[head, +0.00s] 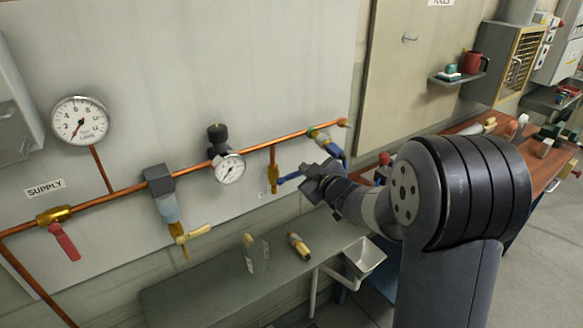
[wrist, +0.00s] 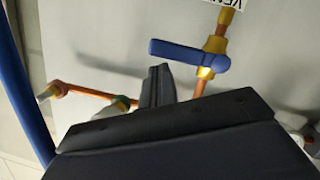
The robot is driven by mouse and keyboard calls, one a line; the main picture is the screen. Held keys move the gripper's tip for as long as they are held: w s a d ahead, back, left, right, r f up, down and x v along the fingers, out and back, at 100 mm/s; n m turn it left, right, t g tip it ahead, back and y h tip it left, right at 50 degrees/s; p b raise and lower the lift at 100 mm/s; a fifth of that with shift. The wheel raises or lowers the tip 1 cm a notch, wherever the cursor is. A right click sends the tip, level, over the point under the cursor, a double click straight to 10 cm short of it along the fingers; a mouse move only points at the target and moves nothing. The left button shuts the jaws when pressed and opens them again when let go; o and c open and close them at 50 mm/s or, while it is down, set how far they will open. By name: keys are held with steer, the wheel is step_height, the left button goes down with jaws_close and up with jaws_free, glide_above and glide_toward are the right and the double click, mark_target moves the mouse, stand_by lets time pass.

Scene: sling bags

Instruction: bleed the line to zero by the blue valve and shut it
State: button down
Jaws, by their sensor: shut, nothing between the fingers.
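The blue valve is a blue lever (head: 290,178) on a brass body at the end of a short copper drop. In the wrist view the blue lever (wrist: 185,54) lies crosswise to its pipe, beside the brass body (wrist: 213,55). My gripper (head: 312,182) is shut and empty, just right of the lever in the head view. In the wrist view its dark fingertips (wrist: 157,82) are close by the lever; I cannot tell whether they touch it. The line gauge (head: 229,168) and supply gauge (head: 79,122) are too small to read surely.
A red-handled supply valve (head: 65,240) hangs at the left. A cream-handled drain (head: 192,234) sits under the filter (head: 162,195). A grey bench (head: 210,285) below carries small fittings (head: 298,244).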

steer(key=v, duration=1)
steer(key=shift+b, duration=0.35)
steer(key=p+x, duration=0.1)
steer(key=x, duration=0.9)
steer(key=shift+w+a, duration=0.2)
steer(key=shift+w, duration=0.15)
steer(key=shift+s, duration=0.1)
